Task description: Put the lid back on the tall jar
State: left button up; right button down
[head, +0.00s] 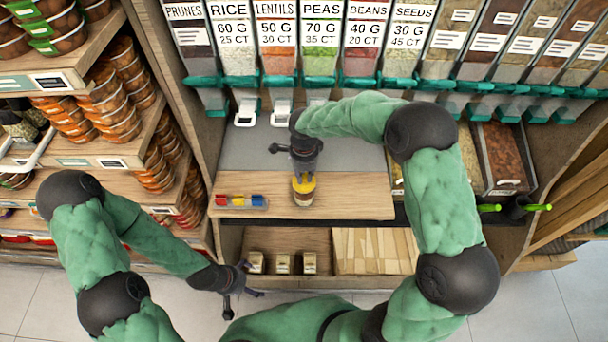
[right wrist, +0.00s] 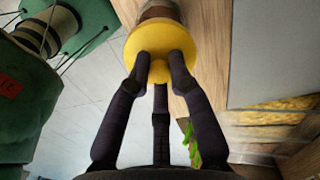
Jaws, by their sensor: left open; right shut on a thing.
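The tall jar (head: 303,198) stands upright near the front edge of the wooden counter. Its yellow lid (head: 303,184) is at the jar's mouth, directly under my right gripper (head: 304,170). In the right wrist view the fingers close in on the small knob of the yellow lid (right wrist: 165,42), and part of the jar (right wrist: 158,10) shows just beyond it. I cannot tell whether the lid sits fully down on the rim. My left gripper (head: 243,281) is open and empty, low in front of the counter, away from the jar.
A small case of coloured pieces (head: 240,201) lies on the counter (head: 350,195) left of the jar. Dispenser spouts (head: 246,112) line the back. Shelves of stacked tubs (head: 105,100) stand at the left. The counter right of the jar is clear.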

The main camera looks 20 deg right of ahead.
dwell(0.3)
jog(key=c, duration=1)
grip_release()
jog(key=shift+c, duration=0.2)
jog(key=shift+o, duration=0.2)
jog(key=o, duration=0.4)
jog(key=shift+r, duration=0.1)
jog(key=shift+r+p, duration=2)
jog(key=shift+r, duration=1.45)
